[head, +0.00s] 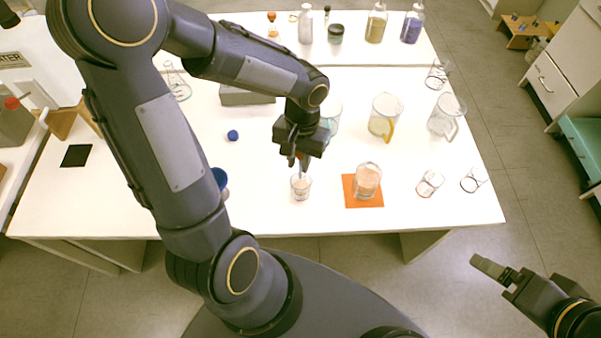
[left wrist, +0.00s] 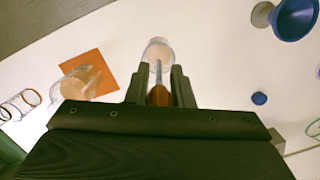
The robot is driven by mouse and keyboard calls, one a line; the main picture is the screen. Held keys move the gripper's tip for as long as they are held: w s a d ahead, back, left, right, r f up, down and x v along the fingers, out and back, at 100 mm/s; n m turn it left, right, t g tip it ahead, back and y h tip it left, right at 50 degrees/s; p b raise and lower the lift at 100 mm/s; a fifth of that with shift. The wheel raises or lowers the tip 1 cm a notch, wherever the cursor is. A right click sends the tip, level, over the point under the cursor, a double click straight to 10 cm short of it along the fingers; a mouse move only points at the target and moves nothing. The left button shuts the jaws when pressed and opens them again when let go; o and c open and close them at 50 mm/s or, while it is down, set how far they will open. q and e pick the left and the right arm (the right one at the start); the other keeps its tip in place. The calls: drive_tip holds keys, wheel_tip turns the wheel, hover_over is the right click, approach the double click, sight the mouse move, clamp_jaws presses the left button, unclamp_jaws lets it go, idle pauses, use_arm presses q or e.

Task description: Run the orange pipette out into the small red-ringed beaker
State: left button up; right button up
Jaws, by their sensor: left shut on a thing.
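My left gripper (head: 299,160) is shut on the orange pipette, whose orange bulb shows between the fingers in the left wrist view (left wrist: 158,96). The pipette points down, its thin tip at or inside a small clear beaker (head: 301,187) with peach-coloured contents; this beaker also shows in the left wrist view (left wrist: 158,49). I cannot tell its ring colour or whether the tip touches it. Another small beaker (head: 430,183) to the right seems to have a reddish ring and looks empty. My right gripper (head: 482,265) hangs off the table at the lower right.
A glass with peach contents (head: 367,181) stands on an orange mat (head: 349,195), right of the held pipette. A dark-ringed small beaker (head: 474,180) is farther right. Jugs (head: 385,116) stand behind. A blue funnel (left wrist: 296,18) and blue cap (head: 233,135) are to the left.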

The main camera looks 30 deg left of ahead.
use_arm(q)
drive_tip(key=shift+r, duration=0.1)
drive_tip(key=shift+r+p, duration=1.6)
drive_tip(key=shift+r, duration=0.35)
drive_tip(key=shift+f, duration=0.1)
